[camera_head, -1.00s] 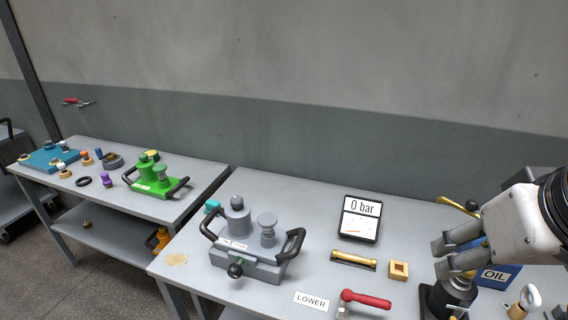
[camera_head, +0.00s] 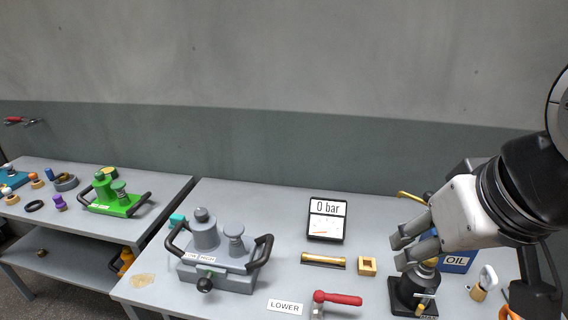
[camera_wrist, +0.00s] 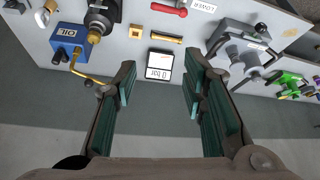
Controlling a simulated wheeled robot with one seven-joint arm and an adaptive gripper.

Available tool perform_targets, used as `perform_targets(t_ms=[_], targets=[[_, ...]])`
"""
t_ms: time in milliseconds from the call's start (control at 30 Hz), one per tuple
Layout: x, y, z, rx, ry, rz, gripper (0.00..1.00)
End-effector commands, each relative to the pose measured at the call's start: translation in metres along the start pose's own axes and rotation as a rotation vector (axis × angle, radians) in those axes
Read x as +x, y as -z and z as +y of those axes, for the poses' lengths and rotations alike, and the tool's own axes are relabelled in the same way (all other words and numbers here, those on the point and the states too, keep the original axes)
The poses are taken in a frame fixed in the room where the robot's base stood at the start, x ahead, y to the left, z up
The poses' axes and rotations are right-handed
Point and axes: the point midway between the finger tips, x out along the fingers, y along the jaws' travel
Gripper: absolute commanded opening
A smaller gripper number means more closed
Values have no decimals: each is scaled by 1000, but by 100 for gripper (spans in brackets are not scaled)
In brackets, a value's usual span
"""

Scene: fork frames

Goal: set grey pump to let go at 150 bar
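The grey pump (camera_head: 216,270) stands on the near table, left of middle, with two black side handles, two grey cylinders on top and a black knob in front. It also shows in the upside-down wrist view (camera_wrist: 238,52). A display (camera_head: 327,228) behind and right of it reads 0 bar; it also shows in the wrist view (camera_wrist: 159,62). My gripper (camera_head: 407,250) is at the right, well apart from the pump and above the table. In the wrist view my gripper (camera_wrist: 160,72) has its fingers wide apart with nothing between them.
A LOWER label (camera_head: 285,306), a red-handled lever (camera_head: 338,298), a brass bar (camera_head: 323,259) and a square brass-coloured block (camera_head: 367,266) lie between pump and gripper. A black device with brass fitting (camera_head: 412,290) and a blue OIL can (camera_head: 457,262) stand near my gripper. A green pump (camera_head: 113,196) is on the left table.

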Motion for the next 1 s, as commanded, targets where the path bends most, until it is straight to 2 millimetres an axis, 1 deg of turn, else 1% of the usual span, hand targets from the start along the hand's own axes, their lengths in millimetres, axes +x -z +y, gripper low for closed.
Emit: perform_targets(t_ms=[600,767,800,1000], targets=[[0,0,0,0,0,0,38],[0,0,0,0,0,0,2],[0,0,0,0,0,0,0],[0,0,0,0,0,0,0]])
